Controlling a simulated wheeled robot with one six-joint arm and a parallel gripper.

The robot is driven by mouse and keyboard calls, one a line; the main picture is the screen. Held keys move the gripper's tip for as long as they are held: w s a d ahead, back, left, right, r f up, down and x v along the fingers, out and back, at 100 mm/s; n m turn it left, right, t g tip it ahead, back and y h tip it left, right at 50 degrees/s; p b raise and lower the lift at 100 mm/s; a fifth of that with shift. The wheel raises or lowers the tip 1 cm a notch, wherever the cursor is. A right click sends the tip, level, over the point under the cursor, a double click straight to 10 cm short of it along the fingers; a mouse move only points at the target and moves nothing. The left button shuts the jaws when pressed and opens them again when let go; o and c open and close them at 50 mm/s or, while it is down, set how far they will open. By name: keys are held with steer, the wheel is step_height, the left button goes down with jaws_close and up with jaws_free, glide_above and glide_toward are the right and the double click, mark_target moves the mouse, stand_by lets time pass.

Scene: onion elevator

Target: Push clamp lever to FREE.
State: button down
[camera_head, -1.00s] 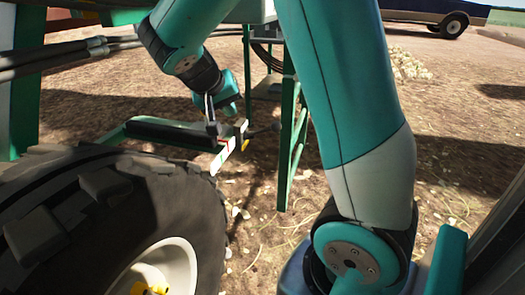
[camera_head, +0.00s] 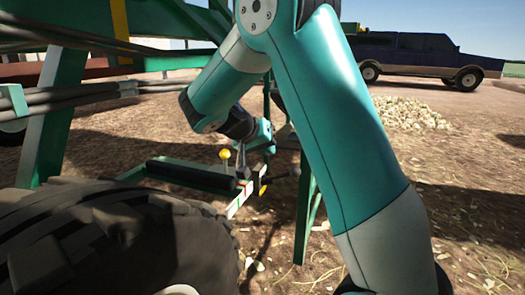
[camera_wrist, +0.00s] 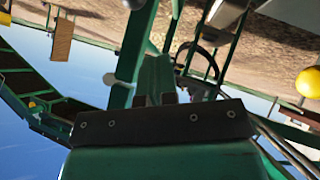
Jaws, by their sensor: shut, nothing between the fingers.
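The clamp lever appears as a thin rod with a yellow ball knob (camera_head: 225,154), standing near the end of a black-padded green bar. In the wrist view a yellow ball (camera_wrist: 308,82) shows at the right edge, to the side of the fingers. My gripper (camera_head: 264,136) is just right of the knob in the head view and looks apart from it. In the wrist view my gripper (camera_wrist: 155,99) is shut and empty. A striped red, white and green plate (camera_head: 240,198) sits below the lever; its lettering is unreadable.
A large black tyre (camera_head: 120,240) fills the lower left. Green frame posts (camera_head: 305,215) stand right of the lever. Dark hoses (camera_head: 80,98) cross at upper left. A pale heap (camera_head: 408,113) and a dark truck (camera_head: 420,58) are farther back. Open ground lies at right.

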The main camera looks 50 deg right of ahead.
mark_target(280, 176)
steer(key=s+d+f+b, duration=0.1)
steer(key=d+f+b, duration=0.2)
steer(key=f, duration=0.3)
steer(key=shift+s+d+f, duration=0.3)
steer(key=shift+d+f, duration=0.05)
steer(key=shift+d, duration=0.3)
steer(key=shift+a+b, duration=0.1)
steer(key=shift+b, duration=0.25)
